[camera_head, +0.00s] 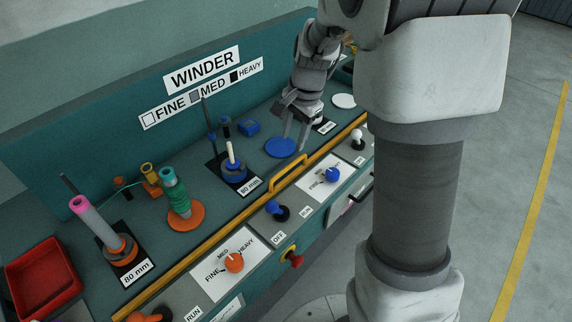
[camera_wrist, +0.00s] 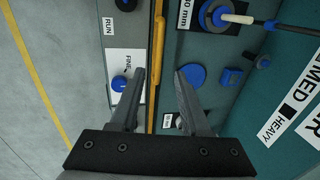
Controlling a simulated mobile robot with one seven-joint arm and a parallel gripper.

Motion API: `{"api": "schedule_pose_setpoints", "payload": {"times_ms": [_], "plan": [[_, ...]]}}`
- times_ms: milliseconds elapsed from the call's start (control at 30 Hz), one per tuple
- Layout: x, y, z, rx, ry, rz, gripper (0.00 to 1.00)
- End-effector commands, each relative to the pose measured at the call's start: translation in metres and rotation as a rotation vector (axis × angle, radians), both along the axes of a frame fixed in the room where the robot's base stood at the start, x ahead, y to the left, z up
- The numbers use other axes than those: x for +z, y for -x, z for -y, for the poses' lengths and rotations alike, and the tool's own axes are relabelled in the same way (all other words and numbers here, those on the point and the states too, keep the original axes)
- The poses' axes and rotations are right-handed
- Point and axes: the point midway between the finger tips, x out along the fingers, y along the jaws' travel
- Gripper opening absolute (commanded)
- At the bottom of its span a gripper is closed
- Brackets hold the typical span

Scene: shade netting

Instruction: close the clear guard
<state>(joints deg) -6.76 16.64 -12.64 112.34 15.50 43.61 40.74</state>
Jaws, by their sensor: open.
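A long yellow bar (camera_head: 230,225) runs along the front edge of the green winder bench, with a raised yellow handle (camera_head: 288,172) on it. This looks like the edge of the clear guard; I cannot make out its transparent panel. In the wrist view the yellow handle (camera_wrist: 158,40) and bar run up between my fingers' lines of sight. My gripper (camera_head: 294,146) points down, open and empty, over the bench just behind the bar, near a blue disc (camera_head: 281,147). In the wrist view my gripper (camera_wrist: 160,75) has its fingers apart, on either side of the bar. Contact is not visible.
Blue-based spindle (camera_head: 234,172), green spool (camera_head: 175,195), pink-topped spool (camera_head: 95,220) and red tray (camera_head: 42,275) stand on the bench. Orange dial (camera_head: 233,262), blue dial (camera_head: 331,174) and levers line the front panel. My arm hides the right end. Floor is open at right.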

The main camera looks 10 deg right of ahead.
Motion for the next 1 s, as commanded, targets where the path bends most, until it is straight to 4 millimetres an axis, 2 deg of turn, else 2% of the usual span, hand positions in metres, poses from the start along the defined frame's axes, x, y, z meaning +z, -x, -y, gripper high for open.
{"api": "schedule_pose_setpoints", "payload": {"times_ms": [33,200,500,700,1000], "plan": [[-0.015,-0.001,-0.001,-0.001,0.0,-0.005,0.47],[-0.052,-0.007,-0.005,0.0,0.001,-0.004,0.47],[-0.104,-0.016,-0.011,-0.001,0.0,-0.002,0.47],[-0.118,-0.019,-0.012,0.0,0.001,-0.001,0.47],[-0.119,-0.019,-0.013,0.0,0.001,0.001,0.47]]}}
